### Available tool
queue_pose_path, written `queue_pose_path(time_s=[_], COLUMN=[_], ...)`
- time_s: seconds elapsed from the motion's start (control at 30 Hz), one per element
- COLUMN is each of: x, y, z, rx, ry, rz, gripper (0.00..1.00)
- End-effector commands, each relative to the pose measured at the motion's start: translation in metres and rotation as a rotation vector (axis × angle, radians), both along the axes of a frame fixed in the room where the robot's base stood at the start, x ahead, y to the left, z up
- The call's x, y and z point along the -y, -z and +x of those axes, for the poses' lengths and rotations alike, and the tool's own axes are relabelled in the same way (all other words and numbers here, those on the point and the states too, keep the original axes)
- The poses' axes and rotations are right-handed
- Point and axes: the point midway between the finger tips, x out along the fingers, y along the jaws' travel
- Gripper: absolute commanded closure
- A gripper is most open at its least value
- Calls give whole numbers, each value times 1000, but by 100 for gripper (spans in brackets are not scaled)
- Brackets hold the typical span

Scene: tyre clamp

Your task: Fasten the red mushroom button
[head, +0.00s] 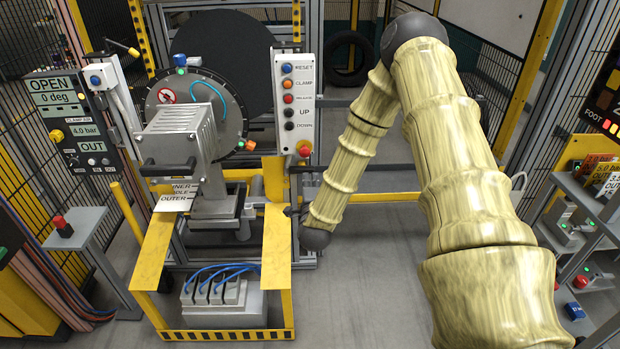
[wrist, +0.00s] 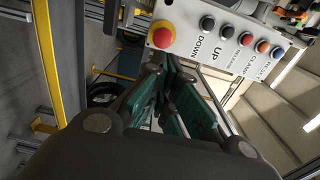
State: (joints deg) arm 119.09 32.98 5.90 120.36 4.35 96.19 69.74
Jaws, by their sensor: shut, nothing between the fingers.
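A red mushroom button (head: 304,149) on a yellow collar sits at the lower end of the white button panel (head: 309,72). In the wrist view the red mushroom button (wrist: 162,35) is at the top, just left of the UP and DOWN buttons. My gripper (wrist: 167,90), with dark green finger pads, is shut and empty. Its fingers point towards the panel and lie below the button in the wrist picture, apart from it. In the head view my gripper is small and dark beside the yellow frame, mostly hidden behind the arm's end.
Another red button (head: 62,226) stands on a grey pedestal at left. The clamp machine with its round plate (head: 225,105) and yellow frame (head: 278,255) is left of my arm. A shelf with button boxes (head: 590,280) is at right. Floor (head: 370,285) is clear between.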

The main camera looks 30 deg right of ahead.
Motion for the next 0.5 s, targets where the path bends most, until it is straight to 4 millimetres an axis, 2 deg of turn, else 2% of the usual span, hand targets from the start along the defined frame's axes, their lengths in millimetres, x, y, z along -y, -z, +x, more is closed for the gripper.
queue_pose_path(time_s=[0.5], x=[44], y=[-2], z=[72], rx=[0], ry=[0], rz=[-1], gripper=[100])
